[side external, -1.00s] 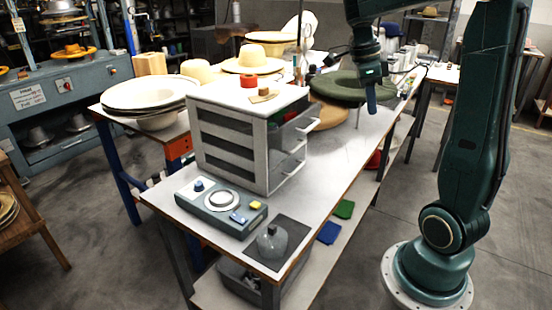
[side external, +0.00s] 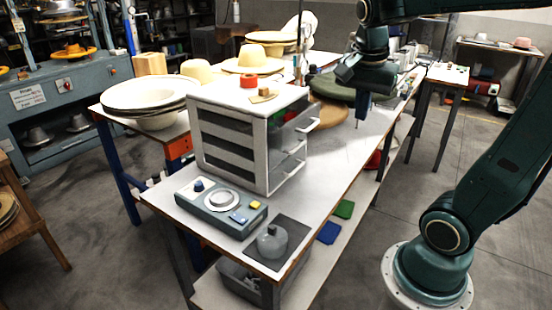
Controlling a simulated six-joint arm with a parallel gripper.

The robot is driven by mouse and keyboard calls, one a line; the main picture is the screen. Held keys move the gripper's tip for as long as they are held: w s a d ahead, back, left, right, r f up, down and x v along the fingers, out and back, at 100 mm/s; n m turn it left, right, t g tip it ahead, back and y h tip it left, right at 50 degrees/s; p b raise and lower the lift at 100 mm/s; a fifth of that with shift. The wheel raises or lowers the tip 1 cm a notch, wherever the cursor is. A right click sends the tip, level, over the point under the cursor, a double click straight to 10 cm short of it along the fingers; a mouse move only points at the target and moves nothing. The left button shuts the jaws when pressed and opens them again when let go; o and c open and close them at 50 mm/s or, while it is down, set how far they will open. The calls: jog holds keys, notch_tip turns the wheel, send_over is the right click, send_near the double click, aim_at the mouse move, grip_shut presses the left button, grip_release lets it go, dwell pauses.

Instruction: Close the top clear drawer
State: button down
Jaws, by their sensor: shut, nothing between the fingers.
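The white drawer cabinet (side external: 240,135) stands on the white workbench, with its drawer fronts facing right. The top clear drawer (side external: 296,124) sticks out to the right of the cabinet, with a white handle at its front. A lower clear drawer (side external: 288,168) shows a white handle close to the cabinet. My gripper (side external: 359,116) is to the right of the top drawer, pointing down and apart from its handle. Its fingers look shut and hold nothing.
A red roll (side external: 249,81) and a small wooden piece (side external: 264,94) lie on the cabinet. Hats (side external: 327,112) lie behind. Bare bench (side external: 345,150) lies right of the drawers.

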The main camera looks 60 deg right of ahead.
jog(key=s+a+f+n+t+y, duration=0.1)
jog(key=s+a+n+t, duration=0.2)
jog(key=a+n, duration=0.7)
jog(key=shift+a+n+t, duration=0.35)
jog(key=shift+n+t, duration=0.25)
jog(key=shift+n, duration=1.6)
jog(key=w+d+m+h, duration=0.1)
jog(key=w+d+m, duration=0.3)
jog(key=d, duration=0.5)
jog(key=w+d+f+m+h, duration=0.1)
jog(key=w+d+m, duration=0.3)
jog(key=d+m, duration=0.5)
jog(key=shift+w+d+t+h, duration=0.15)
jog(key=shift+w+t+h, duration=0.15)
jog(key=shift+w+h, duration=0.1)
jog(key=shift+f, duration=0.15)
